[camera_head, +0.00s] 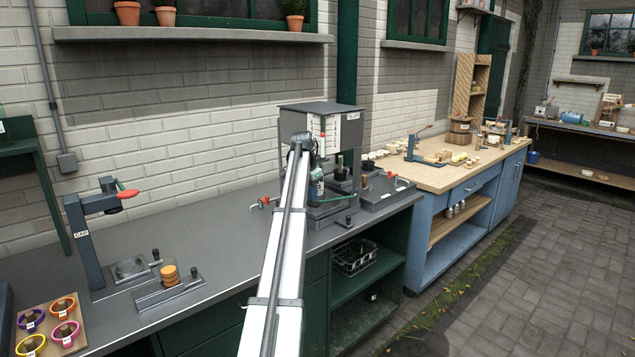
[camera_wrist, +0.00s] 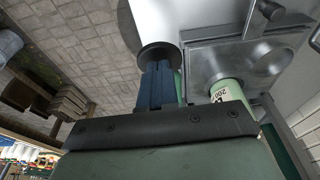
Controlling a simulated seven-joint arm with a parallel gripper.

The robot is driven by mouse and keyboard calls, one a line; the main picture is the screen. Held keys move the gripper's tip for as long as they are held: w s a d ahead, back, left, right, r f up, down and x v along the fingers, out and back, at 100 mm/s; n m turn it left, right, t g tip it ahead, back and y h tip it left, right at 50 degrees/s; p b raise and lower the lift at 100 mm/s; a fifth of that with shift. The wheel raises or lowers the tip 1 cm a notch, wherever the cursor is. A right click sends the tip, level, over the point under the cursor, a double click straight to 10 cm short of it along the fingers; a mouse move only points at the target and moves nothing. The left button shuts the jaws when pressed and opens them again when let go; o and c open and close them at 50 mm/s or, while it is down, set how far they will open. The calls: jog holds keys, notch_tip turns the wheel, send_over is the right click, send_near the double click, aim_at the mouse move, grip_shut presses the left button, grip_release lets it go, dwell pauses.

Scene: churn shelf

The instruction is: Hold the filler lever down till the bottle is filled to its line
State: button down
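The filler (camera_head: 320,107) is a grey-topped stand on the dark counter, in the middle of the head view. A green bottle (camera_head: 317,188) stands in it, partly behind my arm. In the wrist view the bottle (camera_wrist: 228,90) shows a "200" mark; its liquid level cannot be read. My gripper (camera_wrist: 158,72) has its blue fingers close together, apparently shut, at a round black knob (camera_wrist: 160,54). The knob looks like the lever's end, but I cannot tell whether the fingers touch it. In the head view my gripper is mostly hidden at the filler's front.
A capping stand (camera_head: 86,240) with a red handle is at the left, near a tray (camera_head: 72,343) of coloured rings. A plate with black knobs (camera_head: 386,192) lies right of the filler. A wooden-topped bench (camera_head: 440,178) stands farther right. The counter between capper and filler is largely clear.

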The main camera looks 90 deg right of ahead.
jog(key=shift+r, duration=2.75)
